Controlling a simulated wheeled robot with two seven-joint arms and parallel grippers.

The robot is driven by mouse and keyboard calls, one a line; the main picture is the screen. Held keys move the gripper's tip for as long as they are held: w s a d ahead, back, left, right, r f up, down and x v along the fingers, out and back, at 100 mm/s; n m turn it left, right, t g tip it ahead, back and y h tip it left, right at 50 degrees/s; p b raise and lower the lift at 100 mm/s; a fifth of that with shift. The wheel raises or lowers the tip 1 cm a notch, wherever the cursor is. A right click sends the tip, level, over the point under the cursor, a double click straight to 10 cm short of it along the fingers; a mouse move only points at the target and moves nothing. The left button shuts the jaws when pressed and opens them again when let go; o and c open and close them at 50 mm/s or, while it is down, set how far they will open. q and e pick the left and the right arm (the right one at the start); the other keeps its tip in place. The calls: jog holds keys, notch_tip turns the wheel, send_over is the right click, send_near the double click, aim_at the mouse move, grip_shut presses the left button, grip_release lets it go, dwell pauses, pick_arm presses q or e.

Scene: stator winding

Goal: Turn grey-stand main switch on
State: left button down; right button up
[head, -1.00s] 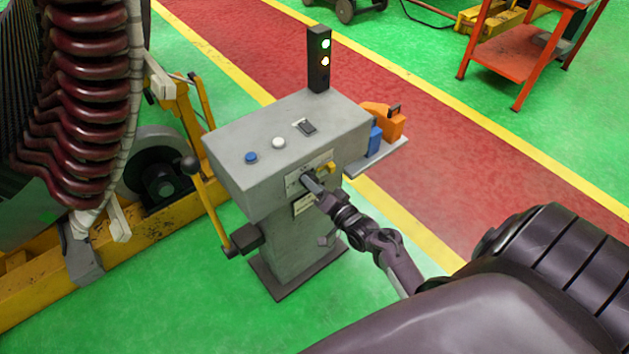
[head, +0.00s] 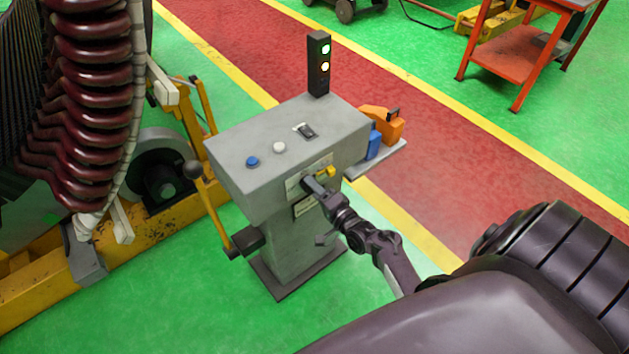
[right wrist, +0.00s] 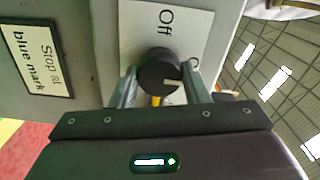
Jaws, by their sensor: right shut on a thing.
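The grey stand (head: 240,152) stands upright at the centre of the head view, with a white label plate on its front face. My right gripper (head: 312,184) is at that plate. In the right wrist view, the main switch (right wrist: 160,74) is a round black knob with a pale mark on its face. My right gripper's fingers (right wrist: 160,88) sit on either side of the knob, shut on it. The label (right wrist: 168,28) beside the knob reads "Off"; other lettering is partly covered by the knob and a finger. My left gripper is not in view.
The stand's top carries a blue button (head: 252,161), a white button (head: 279,147), a small black switch (head: 306,131) and a signal light (head: 319,65) with green and amber lamps lit. A side shelf (head: 393,154) holds orange and blue items. A large coil machine (head: 85,110) stands at left.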

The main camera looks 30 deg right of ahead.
jog(key=o, duration=1)
jog(key=shift+c, duration=0.2)
jog(key=s, duration=0.7)
jog(key=shift+s+d, duration=0.3)
jog(key=shift+s, duration=0.1)
jog(key=s+a+f+n+g, duration=0.2)
jog(key=s+a+f+g, duration=0.1)
jog(key=f, duration=0.4)
jog(key=s+a+f+n+g+y, duration=0.1)
jog(key=s+a+f+n+g, duration=0.2)
jog(key=f, duration=0.5)
jog(key=s+a+f+n+g, duration=0.2)
jog(key=s+a+f, duration=0.2)
jog(key=f, duration=0.3)
jog(key=s+f+n+g+h, duration=0.1)
jog(key=s+f+n+g, duration=0.3)
jog(key=s+f, duration=0.3)
jog(key=s+f+n+g+h, duration=0.1)
jog(key=s+f+n+g, duration=0.4)
jog(key=s, duration=1.3)
notch_tip(320, 180, down, 2)
jog(key=shift+a+n, duration=0.3)
jog(key=shift+n, duration=0.3)
